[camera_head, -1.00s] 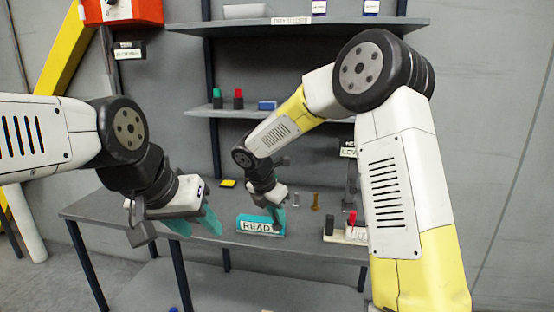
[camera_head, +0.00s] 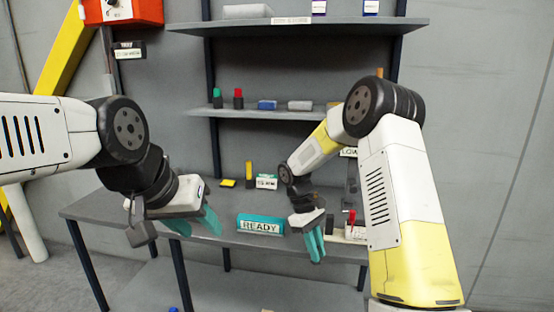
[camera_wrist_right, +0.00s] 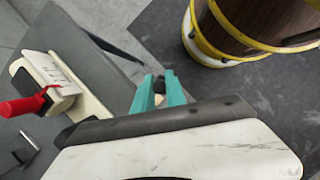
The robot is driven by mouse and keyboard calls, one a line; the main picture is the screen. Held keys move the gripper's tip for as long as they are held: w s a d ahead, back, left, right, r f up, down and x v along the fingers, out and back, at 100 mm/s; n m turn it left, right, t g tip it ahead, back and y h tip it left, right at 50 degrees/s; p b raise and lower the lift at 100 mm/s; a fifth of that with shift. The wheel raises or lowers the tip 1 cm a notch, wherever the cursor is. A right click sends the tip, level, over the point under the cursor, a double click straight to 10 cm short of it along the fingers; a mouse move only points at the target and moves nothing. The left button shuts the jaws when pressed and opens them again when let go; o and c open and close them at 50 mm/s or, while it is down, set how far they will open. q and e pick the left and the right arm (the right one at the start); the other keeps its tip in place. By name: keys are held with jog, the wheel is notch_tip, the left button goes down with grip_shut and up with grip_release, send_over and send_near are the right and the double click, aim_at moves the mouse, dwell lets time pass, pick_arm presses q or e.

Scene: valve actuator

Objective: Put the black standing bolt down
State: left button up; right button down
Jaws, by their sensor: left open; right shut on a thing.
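My right gripper (camera_head: 314,256) is shut, with its teal fingers pointing down near the table's front edge in the head view. In the right wrist view its fingertips (camera_wrist_right: 162,88) are close together on a small dark piece (camera_wrist_right: 168,76), which looks like the black bolt; most of it is hidden. The bolt cannot be made out in the head view. My left gripper (camera_head: 195,222) is open and empty over the left part of the table. The teal READY block (camera_head: 260,225) stands on the table (camera_head: 120,212) between the two grippers.
A white block with a red-handled piece (camera_wrist_right: 50,85) stands on the table right of my right gripper in the head view. A yellow-banded brown barrel (camera_wrist_right: 262,25) shows in the right wrist view. A yellow piece (camera_head: 228,183) lies toward the table's back. Shelves (camera_head: 290,114) rise behind.

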jog(key=shift+s+d+f+m+g+y, duration=0.2)
jog(key=shift+s+d+f+m+y, duration=0.4)
jog(key=shift+m, duration=0.95)
jog(key=shift+s+d+f+m+g+y, duration=0.2)
jog(key=shift+s+d+f+m+y, duration=0.3)
jog(key=shift+m, duration=1.1)
jog(key=shift+s+d+f+m+g+y, duration=0.3)
jog(key=shift+d+f+m+y, duration=0.4)
jog(key=shift+m, duration=0.85)
jog(key=shift+r, duration=0.1)
